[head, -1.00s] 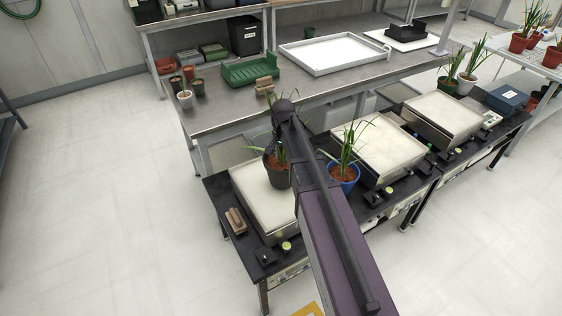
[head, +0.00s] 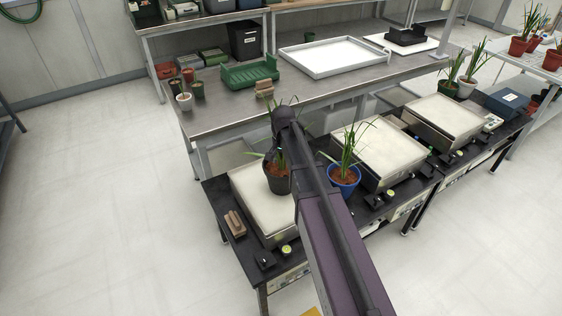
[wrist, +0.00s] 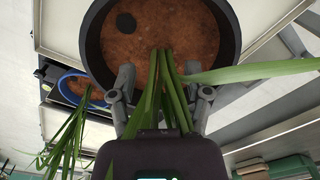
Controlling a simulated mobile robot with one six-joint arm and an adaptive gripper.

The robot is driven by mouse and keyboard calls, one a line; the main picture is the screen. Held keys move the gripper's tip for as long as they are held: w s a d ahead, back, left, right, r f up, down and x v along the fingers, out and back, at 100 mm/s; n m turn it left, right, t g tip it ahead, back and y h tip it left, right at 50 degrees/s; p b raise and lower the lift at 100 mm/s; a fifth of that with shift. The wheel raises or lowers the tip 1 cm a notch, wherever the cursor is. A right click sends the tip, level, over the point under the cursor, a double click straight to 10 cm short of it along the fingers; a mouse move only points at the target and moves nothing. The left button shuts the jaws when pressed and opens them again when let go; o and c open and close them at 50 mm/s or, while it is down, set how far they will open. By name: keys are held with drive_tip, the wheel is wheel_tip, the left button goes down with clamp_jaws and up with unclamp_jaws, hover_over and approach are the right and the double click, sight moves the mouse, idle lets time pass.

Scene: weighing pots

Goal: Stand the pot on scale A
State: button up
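A dark grey pot (head: 277,184) with soil and green leaves stands upright on the pale plate of the left scale (head: 250,196). In the wrist view the same pot (wrist: 104,68) fills the upper middle, seen from above. My gripper (wrist: 164,82) is at its near rim, with the fingers spread apart and leaves between them. The fingers appear clamped on nothing. Contact with the rim cannot be judged. In the head view my arm hides the gripper and part of the plant. No scale letter is readable.
A blue pot (head: 344,180) with a plant stands just right of the left scale. Two more scales, the middle one (head: 380,150) and the right one (head: 443,119), have bare plates. A brown block (head: 235,223) lies at the left bench edge. The grey table (head: 230,112) stands behind.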

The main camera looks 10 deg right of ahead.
drive_tip(key=shift+r, duration=0.15)
idle(0.3)
wheel_tip(320, 180, up, 12)
drive_tip(key=p, duration=1.2)
idle(0.6)
drive_tip(key=s+n, duration=0.7)
drive_tip(key=s, duration=1.2)
drive_tip(key=shift+s, duration=0.3)
drive_tip(key=shift+c, duration=1)
